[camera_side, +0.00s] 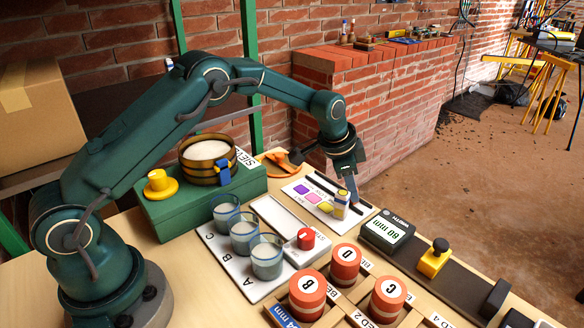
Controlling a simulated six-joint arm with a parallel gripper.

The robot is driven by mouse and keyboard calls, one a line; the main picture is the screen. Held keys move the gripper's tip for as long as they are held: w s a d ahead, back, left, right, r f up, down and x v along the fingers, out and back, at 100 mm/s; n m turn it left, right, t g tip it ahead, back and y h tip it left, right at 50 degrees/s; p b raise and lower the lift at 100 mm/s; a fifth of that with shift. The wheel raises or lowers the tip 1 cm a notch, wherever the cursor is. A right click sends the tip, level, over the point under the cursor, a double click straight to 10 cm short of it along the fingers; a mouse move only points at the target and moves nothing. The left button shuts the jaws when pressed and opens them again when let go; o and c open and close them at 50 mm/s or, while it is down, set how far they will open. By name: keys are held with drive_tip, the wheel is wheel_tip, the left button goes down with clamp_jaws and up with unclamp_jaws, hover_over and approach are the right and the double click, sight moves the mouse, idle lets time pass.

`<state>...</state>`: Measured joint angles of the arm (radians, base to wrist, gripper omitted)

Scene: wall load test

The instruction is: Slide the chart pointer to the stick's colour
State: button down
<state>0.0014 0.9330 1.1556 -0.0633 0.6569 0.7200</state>
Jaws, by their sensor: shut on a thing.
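The chart (298,189) is a white card on the table, with a row of purple, pink and yellow patches and dark rails along its far side. A small pale upright piece with a yellow top (341,206) stands at the chart's right end; it looks like the pointer. My gripper (352,196) points down at that end, right behind this piece, and is shut on it as far as I can tell. The fingertips and their contact are small and partly hidden. I cannot make out the stick clearly.
Three cups (243,234) stand on a lettered white board left of the chart. A red knob (306,238), a dark display box (387,232) and red lettered cylinders (345,262) are in front. A green box (170,217) carries a sieve (208,172).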

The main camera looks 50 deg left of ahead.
drive_tip(key=shift+a+r, duration=0.1)
drive_tip(key=shift+a, duration=1)
drive_tip(key=c, duration=0.7)
unclamp_jaws()
drive_tip(key=shift+r, duration=3.45)
